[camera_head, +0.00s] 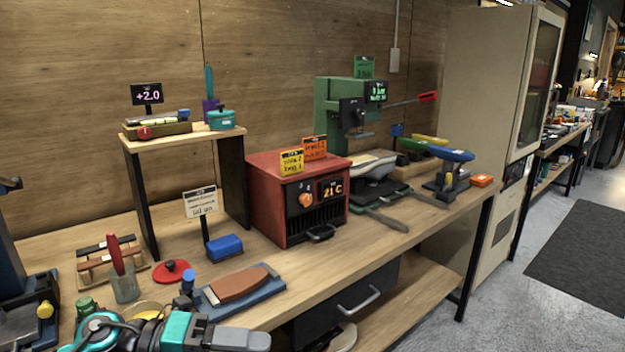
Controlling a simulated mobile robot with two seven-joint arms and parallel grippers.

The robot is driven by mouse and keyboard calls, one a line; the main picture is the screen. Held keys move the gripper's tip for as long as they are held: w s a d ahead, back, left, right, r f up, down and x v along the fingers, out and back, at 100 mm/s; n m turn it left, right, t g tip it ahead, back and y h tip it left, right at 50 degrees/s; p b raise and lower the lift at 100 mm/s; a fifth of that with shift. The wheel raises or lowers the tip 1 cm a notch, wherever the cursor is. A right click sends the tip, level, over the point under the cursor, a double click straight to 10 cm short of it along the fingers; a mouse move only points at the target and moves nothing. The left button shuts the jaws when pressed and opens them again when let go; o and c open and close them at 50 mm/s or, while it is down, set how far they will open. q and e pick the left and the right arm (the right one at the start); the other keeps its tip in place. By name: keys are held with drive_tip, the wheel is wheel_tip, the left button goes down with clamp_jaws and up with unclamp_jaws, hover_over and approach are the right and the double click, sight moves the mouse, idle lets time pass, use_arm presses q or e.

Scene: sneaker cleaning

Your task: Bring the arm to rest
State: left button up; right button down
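My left arm, teal, grey and black, comes in along the bottom left edge of the head view. My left gripper (235,338) is grey and points right, low in front of the workbench's near edge. Its fingers run close to the bottom of the picture, and I cannot tell whether they are open or shut. I see nothing clearly held in it. My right gripper and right arm are not in view.
Near the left arm on the workbench (350,262) are a brown block on a blue tray (270,300), a glass cup (124,291) with a red tool, a red lid (172,274) and a blue brush (224,247). Behind stand a red oven (268,200) and a green press (327,115).

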use_arm(q)
drive_tip(key=s+a+f+n+t+y, duration=0.15)
drive_tip(key=f+n+t+y, duration=0.3)
drive_tip(key=n, duration=0.55)
drive_tip(key=a+f+n+t+y, duration=0.35)
drive_tip(key=f+n+t, duration=0.2)
drive_tip(key=n, duration=0.45)
drive_tip(key=s+a+f+n+t+y, duration=0.15)
drive_tip(key=f+n+t+y, duration=0.3)
drive_tip(key=n, duration=0.55)
drive_tip(key=s+a+f+n+g+y, duration=0.1)
drive_tip(key=s+f+n+g, duration=0.2)
drive_tip(key=s+f+g, duration=0.2)
wheel_tip(320, 180, down, 4)
drive_tip(key=shift+s+a+f+y+p, duration=0.2)
drive_tip(key=shift+s+y+p, duration=0.2)
drive_tip(key=shift+s, duration=0.7)
